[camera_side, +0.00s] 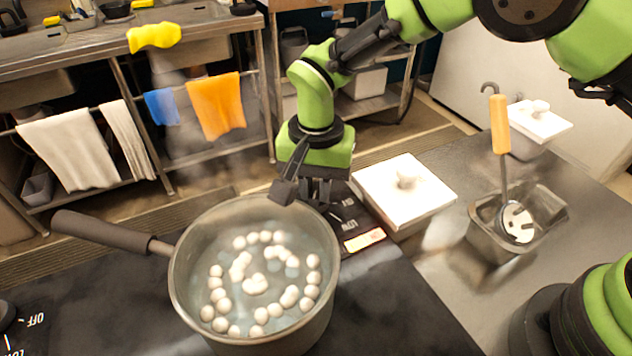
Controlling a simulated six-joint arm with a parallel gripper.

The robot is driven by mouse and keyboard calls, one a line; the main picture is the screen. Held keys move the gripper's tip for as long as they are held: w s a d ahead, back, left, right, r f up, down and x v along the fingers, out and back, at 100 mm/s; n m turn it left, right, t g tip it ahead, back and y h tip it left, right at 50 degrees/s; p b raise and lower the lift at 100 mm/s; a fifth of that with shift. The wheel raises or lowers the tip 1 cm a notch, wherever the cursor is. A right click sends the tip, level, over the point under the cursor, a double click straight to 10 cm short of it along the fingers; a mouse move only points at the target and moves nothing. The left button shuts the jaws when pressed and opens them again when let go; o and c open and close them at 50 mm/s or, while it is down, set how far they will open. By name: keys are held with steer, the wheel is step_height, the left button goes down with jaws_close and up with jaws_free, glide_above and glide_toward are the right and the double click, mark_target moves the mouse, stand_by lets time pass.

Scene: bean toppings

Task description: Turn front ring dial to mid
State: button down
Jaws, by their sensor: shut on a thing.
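My green gripper (308,192) points down at the black control panel (345,212) beside the pot. It is shut on a dial there, which the fingers and the pot's rim mostly hide. White lettering on the panel shows to the right of the fingers, with "LOW" readable. The dial's pointing direction cannot be made out. Another dark dial (6,314) is partly in view at the lower left edge, with "OFF" printed beside it.
A large pot (180,285) of water with many white balls stands close in front of my gripper, its handle (100,232) pointing left. A white-lidded container (400,190) is close on the right. A metal container (485,235) holds an orange-handled skimmer (500,125).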

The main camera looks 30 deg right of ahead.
mark_target(317, 189)
steer(key=shift+n, duration=1.2)
steer(key=c, duration=1.1)
jaws_free()
steer(key=shift+r, duration=0.15)
step_height(317, 189, up, 10)
steer(key=shift+f, duration=0.1)
